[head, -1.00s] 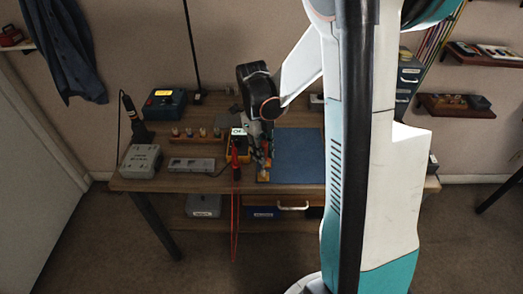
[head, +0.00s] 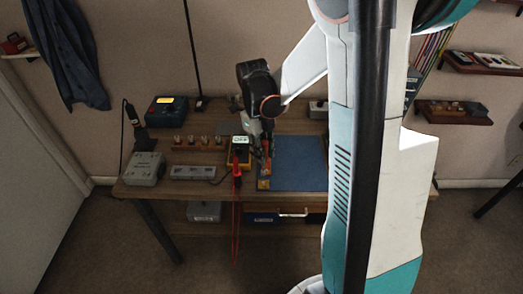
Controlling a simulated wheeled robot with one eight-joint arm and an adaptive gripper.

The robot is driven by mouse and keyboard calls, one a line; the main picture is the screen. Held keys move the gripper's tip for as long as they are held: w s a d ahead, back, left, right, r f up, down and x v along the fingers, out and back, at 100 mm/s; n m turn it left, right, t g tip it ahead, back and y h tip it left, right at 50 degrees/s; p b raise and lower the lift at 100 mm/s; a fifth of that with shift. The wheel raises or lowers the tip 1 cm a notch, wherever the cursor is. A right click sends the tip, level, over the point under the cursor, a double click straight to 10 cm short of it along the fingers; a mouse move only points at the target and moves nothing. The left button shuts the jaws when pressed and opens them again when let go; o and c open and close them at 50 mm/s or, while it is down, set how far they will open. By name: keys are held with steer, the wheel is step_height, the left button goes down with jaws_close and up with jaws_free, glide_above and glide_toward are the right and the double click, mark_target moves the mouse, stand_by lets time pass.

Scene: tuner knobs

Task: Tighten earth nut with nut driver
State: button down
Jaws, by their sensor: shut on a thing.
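My gripper (head: 267,146) points down over the left edge of the blue mat, at the front middle of the bench. It is shut on a slim upright tool, which looks like the nut driver; the tool is small and dark here and partly hidden by the fingers. Below it a small orange-and-metal piece (head: 264,184) lies at the mat's front left corner. The earth nut is too small to make out, and I cannot tell whether the tool touches it.
A yellow multimeter (head: 241,142) with red leads hanging over the front edge stands just left of my gripper. A blue mat (head: 300,165) lies to the right. A rack of knobs (head: 198,143), a grey box (head: 144,168) and a blue box (head: 165,110) stand further left.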

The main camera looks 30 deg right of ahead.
stand_by(0.3)
steer(key=n, duration=0.6)
steer(key=shift+t+h, duration=0.3)
steer(key=shift+h, duration=0.1)
steer(key=n, duration=0.6)
steer(key=shift+t+h+b, duration=0.3)
steer(key=shift+t, duration=0.1)
steer(key=n, duration=0.6)
steer(key=shift+t, duration=0.4)
steer(key=n, duration=0.6)
steer(key=shift+t, duration=0.4)
